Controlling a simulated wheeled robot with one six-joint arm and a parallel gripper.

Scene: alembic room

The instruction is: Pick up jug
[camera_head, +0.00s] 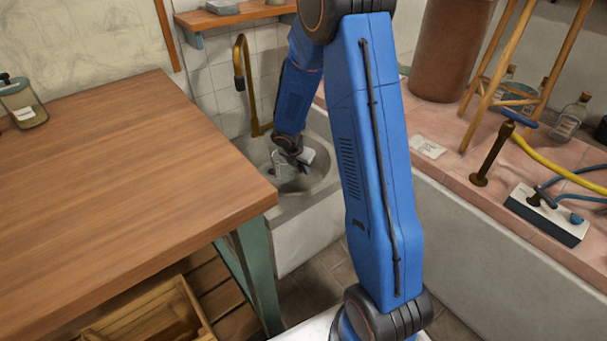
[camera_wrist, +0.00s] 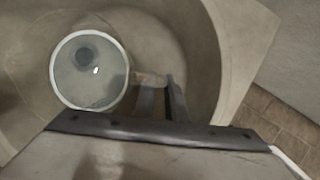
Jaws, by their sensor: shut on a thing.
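The jug (camera_wrist: 90,84) is a clear vessel with a pale round rim. I look down into its mouth in the wrist view, at the left. In the head view the jug (camera_head: 280,166) is small, over the basin of the sink. My gripper (camera_wrist: 160,92) is beside the jug's right side, with its dark fingers shut on a short part there that looks like the handle. The fingers partly hide that part. In the head view my gripper (camera_head: 302,160) is small at the end of the arm. I cannot tell whether the jug touches the basin floor.
The grey stone sink (camera_head: 327,188) surrounds the jug, with a brass tap (camera_head: 240,80) behind it. A wooden table (camera_head: 130,170) stands to the left. A pink tiled ledge (camera_head: 445,140) to the right holds a stool (camera_head: 500,90), bottles and hoses.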

